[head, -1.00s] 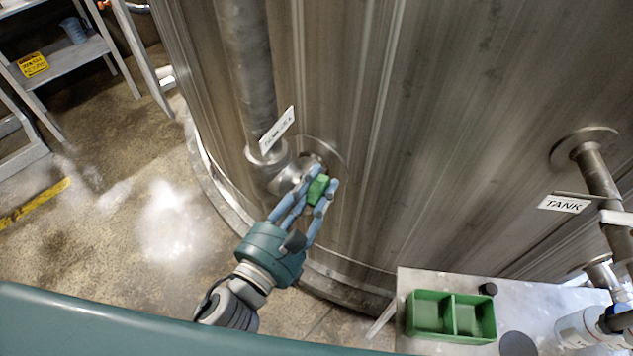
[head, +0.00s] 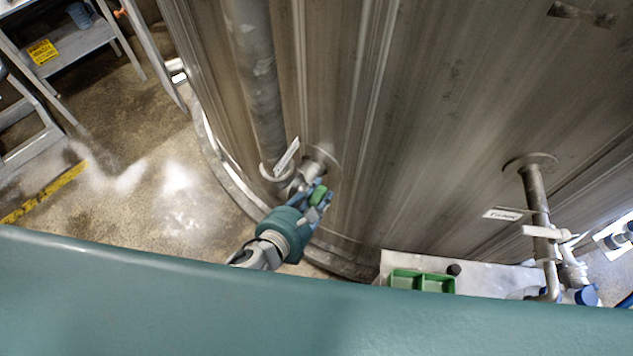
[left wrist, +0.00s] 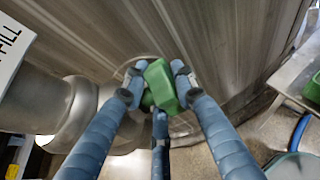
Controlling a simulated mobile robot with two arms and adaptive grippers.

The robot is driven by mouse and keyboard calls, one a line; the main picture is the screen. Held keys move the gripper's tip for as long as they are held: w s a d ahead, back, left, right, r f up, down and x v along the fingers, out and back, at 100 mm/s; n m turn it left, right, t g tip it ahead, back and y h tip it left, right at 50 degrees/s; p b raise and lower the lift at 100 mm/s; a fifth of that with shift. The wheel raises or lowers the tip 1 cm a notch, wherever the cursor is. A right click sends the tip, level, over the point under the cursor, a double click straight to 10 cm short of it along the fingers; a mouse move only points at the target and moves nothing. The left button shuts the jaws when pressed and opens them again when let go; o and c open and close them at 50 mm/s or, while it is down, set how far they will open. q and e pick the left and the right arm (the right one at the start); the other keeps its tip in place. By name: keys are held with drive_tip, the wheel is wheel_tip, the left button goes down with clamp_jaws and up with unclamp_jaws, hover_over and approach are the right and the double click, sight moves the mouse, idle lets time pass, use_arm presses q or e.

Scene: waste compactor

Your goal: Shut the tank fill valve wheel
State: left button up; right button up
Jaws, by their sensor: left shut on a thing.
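The green valve wheel (head: 319,195) sits on the metal pipe fitting at the foot of the vertical fill pipe (head: 258,90), against the tank wall. In the left wrist view the wheel (left wrist: 160,86) shows as a green block between my blue fingers. My left gripper (head: 317,197) is shut on it, with two fingers at its sides and one below. In the left wrist view, the gripper (left wrist: 157,88) hides part of the wheel's lower side. A white tag (head: 287,157) hangs by the pipe; its left wrist view part reads "FILL" (left wrist: 8,45). My right gripper is out of view.
The large steel tank (head: 430,120) fills the back. A bench with a green two-part tray (head: 421,281) stands at the lower right, near another pipe with a valve (head: 537,200). A step ladder (head: 75,45) stands at the upper left. Floor is open left of the tank.

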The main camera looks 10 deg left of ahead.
use_arm(q)
drive_tip(key=shift+w+r+g+y, duration=0.3)
drive_tip(key=shift+w+r+g, duration=0.1)
drive_tip(key=shift+r+g, duration=0.25)
drive_tip(key=shift+f, duration=0.15)
drive_tip(key=o, duration=1.2)
drive_tip(key=shift+c, duration=0.2)
drive_tip(key=shift+s+f+g, duration=0.1)
drive_tip(key=shift+f+g, duration=0.05)
drive_tip(key=shift+g, duration=0.1)
drive_tip(key=shift+f, duration=0.1)
drive_tip(key=shift+s, duration=0.1)
drive_tip(key=v, duration=1.2)
